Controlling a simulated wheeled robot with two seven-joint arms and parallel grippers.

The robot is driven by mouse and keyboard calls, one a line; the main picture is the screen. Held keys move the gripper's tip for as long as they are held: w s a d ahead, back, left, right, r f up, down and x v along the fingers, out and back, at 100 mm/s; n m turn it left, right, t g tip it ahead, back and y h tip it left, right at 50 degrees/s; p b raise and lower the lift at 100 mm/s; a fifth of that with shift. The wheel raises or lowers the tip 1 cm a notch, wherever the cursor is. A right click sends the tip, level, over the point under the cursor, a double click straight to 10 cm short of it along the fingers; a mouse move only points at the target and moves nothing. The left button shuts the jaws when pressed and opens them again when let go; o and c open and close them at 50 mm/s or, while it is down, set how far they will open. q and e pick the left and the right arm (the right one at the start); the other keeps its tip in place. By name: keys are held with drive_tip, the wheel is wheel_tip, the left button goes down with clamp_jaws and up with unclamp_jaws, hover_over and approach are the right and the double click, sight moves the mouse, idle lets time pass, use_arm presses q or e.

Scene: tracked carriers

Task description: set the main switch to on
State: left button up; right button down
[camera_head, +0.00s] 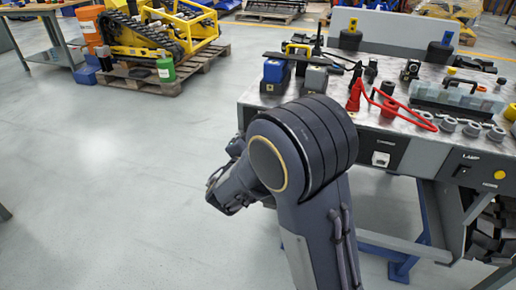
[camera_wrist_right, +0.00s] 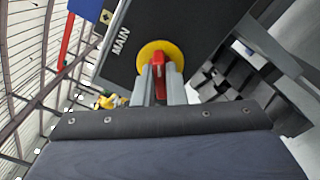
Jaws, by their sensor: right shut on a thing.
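The main switch is a red handle (camera_wrist_right: 159,62) on a round yellow plate (camera_wrist_right: 146,50), set in a dark panel with the word MAIN (camera_wrist_right: 121,40) on it. In the right wrist view my right gripper (camera_wrist_right: 161,78) has its two grey fingers on either side of the red handle and is shut on it. The handle shows upright in this picture; its on and off marks are not visible. The head view does not show the right gripper or this switch. There my left gripper (camera_head: 220,190) hangs over the floor, partly turned away; its jaws are unclear.
A workbench (camera_head: 376,75) carries a red cable, blue and grey blocks and several small parts. Its front has a LAMP panel (camera_head: 470,170). Black bins (camera_head: 492,232) stand below at the right. A yellow tracked machine (camera_head: 145,32) rests on a pallet.

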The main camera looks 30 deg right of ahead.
drive_tip(key=shift+f+m+b, duration=0.15)
drive_tip(key=shift+m+b, duration=1.65)
drive_tip(key=shift+b, duration=0.6)
drive_tip(key=shift+f+m+b, duration=0.1)
drive_tip(key=shift+m+b, duration=1.7)
drive_tip(key=shift+b, duration=0.6)
drive_tip(key=c, duration=1.5)
unclamp_jaws()
drive_tip(key=shift+r, duration=0.1)
drive_tip(key=shift+s, duration=0.1)
drive_tip(key=p+v, duration=0.2)
drive_tip(key=v, duration=0.5)
drive_tip(key=shift+s+a, duration=0.2)
drive_tip(key=shift+a, duration=0.15)
